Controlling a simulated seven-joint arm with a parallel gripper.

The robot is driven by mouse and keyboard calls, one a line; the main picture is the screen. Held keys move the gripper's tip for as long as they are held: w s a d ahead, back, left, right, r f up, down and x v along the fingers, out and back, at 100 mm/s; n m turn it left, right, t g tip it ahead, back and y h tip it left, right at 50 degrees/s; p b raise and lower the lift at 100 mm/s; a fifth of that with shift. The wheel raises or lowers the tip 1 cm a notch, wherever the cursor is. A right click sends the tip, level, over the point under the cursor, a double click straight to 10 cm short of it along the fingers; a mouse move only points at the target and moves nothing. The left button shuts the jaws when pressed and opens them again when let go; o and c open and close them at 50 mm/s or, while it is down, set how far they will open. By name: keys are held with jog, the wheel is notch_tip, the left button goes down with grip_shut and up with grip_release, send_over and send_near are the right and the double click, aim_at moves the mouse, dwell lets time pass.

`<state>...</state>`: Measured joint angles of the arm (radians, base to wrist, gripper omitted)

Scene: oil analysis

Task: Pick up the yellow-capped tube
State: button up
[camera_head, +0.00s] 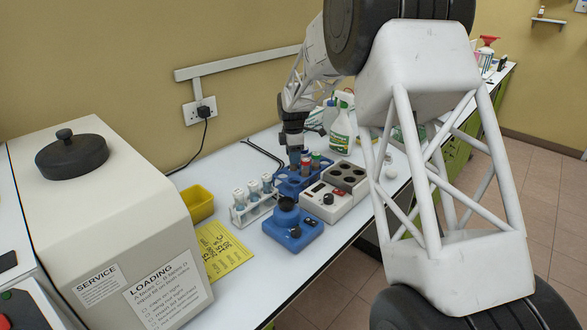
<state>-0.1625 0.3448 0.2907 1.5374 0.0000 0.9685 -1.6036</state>
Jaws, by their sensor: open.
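My gripper (294,156) points down over the blue rack (287,187), at its left end. It is small in the picture, and I cannot make out anything between its fingers. Tubes with red caps (306,159) and a green cap (316,156) stand upright in the blue rack, just right of my gripper. I cannot make out a yellow cap on any tube; part of the rack is hidden behind my gripper. A white rack (256,211) to the left holds several upright tubes with pale caps (252,185).
A blue mixer (297,238) stands in front of the racks. A white block with round wells (327,205) stands right. A yellow bin (198,205), yellow sheet (222,252) and large cream machine (150,235) are left. My arm covers the right side.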

aim_at(293, 168)
jog(key=shift+f, duration=1.55)
jog(key=shift+c, duration=0.2)
jog(key=c, duration=0.5)
